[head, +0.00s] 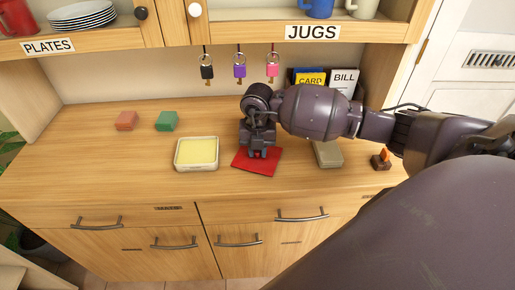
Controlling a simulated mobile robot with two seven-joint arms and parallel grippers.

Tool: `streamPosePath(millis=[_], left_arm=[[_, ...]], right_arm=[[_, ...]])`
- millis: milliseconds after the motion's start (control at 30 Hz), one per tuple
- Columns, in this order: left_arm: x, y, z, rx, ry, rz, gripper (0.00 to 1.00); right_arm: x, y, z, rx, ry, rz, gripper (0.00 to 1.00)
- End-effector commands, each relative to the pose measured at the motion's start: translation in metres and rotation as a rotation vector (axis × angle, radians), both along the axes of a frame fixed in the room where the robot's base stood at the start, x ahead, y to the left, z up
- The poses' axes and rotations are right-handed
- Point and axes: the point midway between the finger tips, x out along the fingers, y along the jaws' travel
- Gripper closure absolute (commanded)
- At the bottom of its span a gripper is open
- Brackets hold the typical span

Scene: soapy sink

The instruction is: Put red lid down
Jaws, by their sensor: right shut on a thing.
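The red lid (244,163) is a flat red square above or on the wooden counter, near its middle. My right gripper (257,152) comes down on it from above and is shut on it. Whether the lid touches the counter I cannot tell. An open, pale-rimmed box with yellow inside (197,153) sits just left of the lid, apart from it. My left gripper is not in the head view.
A closed grey-beige box (327,154) lies right of the lid, partly behind my arm. An orange block (126,121) and a green block (166,121) sit at the back left. A small brown item (381,161) is far right. Keys (239,67) hang above. The left counter is clear.

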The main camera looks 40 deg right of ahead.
Motion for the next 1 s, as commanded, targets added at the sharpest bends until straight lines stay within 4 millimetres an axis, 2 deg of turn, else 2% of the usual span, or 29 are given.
streamPosePath(millis=[33,200,567,767,1000], left_arm=[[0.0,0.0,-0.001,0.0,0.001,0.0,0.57],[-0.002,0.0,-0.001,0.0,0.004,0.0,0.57],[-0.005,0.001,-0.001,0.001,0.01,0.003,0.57],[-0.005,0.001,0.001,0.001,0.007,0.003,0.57],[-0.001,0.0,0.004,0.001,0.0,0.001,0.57]], right_arm=[[0.0,0.0,-0.002,-0.001,0.001,0.0,0.75],[0.0,0.0,-0.001,-0.001,0.001,0.0,0.51],[0.0,0.0,0.005,0.0,-0.001,0.0,0.51],[0.001,-0.001,0.033,-0.002,-0.004,0.001,0.51],[0.001,0.0,0.081,-0.002,-0.004,0.001,0.51]])
